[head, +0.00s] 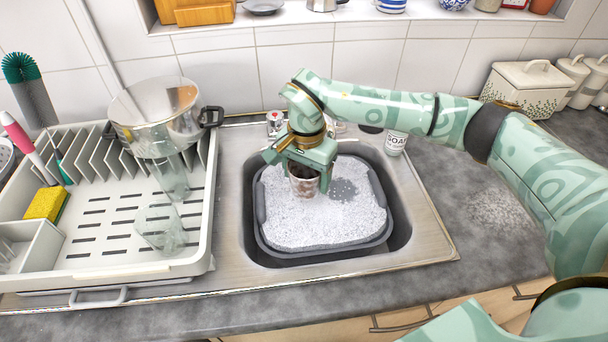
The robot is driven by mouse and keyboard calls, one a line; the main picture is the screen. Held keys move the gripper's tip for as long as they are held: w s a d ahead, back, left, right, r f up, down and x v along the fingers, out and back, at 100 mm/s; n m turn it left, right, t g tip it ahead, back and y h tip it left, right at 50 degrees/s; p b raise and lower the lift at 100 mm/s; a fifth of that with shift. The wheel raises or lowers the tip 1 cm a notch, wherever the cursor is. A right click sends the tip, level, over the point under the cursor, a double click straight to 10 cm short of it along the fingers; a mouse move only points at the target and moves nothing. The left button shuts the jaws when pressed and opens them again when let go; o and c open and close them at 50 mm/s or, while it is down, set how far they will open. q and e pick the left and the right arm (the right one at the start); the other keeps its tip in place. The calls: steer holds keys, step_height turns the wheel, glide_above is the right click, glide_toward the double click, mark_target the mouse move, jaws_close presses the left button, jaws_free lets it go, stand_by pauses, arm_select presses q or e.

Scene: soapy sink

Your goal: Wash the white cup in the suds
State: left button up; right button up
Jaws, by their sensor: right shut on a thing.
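A white cup (303,186) with brown stains on its side is held in my right gripper (301,168). The gripper points down and is shut on the cup's upper part. The cup is upright at the surface of the white suds (300,223); I cannot tell how far its base is in them. The suds fill a dark grey basin (322,245) set in the steel sink. My left gripper is not in view.
A white dish rack (100,268) on the left holds a steel pot (152,112) and clear glasses (160,229). A yellow sponge (45,204) lies at its left. A tap (274,122) and a soap bottle (396,143) stand behind the sink. The grey counter at right is mostly clear.

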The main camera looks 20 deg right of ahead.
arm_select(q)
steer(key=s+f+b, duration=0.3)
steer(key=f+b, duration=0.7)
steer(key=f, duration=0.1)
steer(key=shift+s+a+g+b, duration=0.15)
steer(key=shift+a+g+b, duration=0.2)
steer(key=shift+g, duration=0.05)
arm_select(e)
step_height(320, 180, down, 20)
steer(key=shift+r, duration=0.1)
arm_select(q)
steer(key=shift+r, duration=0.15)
